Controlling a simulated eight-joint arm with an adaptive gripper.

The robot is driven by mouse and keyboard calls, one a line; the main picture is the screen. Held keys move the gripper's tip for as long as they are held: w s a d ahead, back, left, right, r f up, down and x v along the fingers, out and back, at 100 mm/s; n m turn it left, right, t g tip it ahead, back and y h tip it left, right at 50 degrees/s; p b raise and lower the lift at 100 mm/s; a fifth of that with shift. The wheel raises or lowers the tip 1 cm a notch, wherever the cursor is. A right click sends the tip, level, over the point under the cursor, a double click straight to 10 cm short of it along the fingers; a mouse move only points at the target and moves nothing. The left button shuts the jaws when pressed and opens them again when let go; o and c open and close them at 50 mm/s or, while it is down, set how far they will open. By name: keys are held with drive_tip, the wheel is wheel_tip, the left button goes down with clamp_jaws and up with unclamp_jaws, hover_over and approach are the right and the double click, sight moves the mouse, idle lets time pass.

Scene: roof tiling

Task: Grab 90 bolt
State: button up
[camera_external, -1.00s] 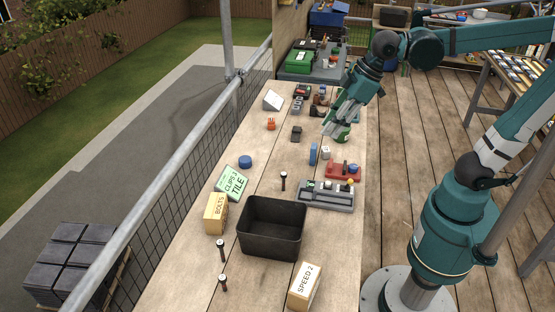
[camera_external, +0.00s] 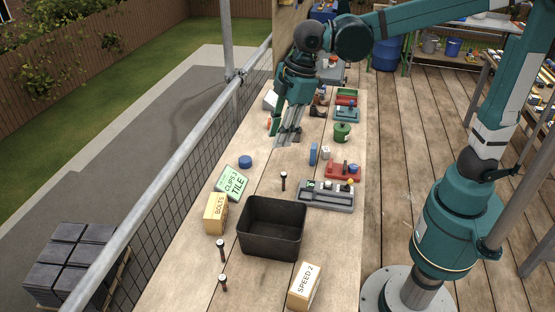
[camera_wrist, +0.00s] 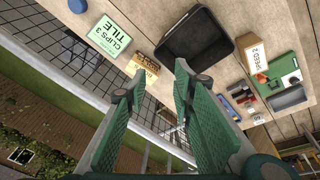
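A tan box marked BOLTS (camera_external: 216,213) stands at the left edge of the workbench, beside a black bin (camera_external: 272,227). The box also shows in the wrist view (camera_wrist: 147,66). Small dark bolt-like pieces stand upright on the bench: one behind the bin (camera_external: 283,181) and two at its front left (camera_external: 221,250) (camera_external: 223,282). I cannot read a 90 on any of them. My gripper (camera_external: 288,138) hangs over the bench beyond these things, fingers pointing down. In the wrist view its fingers (camera_wrist: 155,80) are apart with nothing visible between them.
A SPEED 2 box (camera_external: 304,287) stands at the front. A mesh railing borders the left.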

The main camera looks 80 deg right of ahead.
drive_tip(key=w+a+f+n+g+p, duration=0.1)
drive_tip(key=w+a+f+n+p, duration=0.15)
drive_tip(key=w+a, duration=0.7)
drive_tip(key=n+g+p, duration=0.2)
drive_tip(key=n, duration=0.2)
approach(220, 243)
drive_tip(key=shift+h, duration=0.4)
drive_tip(key=f, duration=0.7)
drive_tip(key=shift+a+f, duration=0.4)
drive_tip(key=shift+s+f, duration=0.1)
drive_tip(key=shift+f, duration=0.3)
drive_tip(key=shift+f, duration=1.3)
drive_tip(key=shift+d+f, duration=0.15)
drive_tip(key=shift+f, duration=2.45)
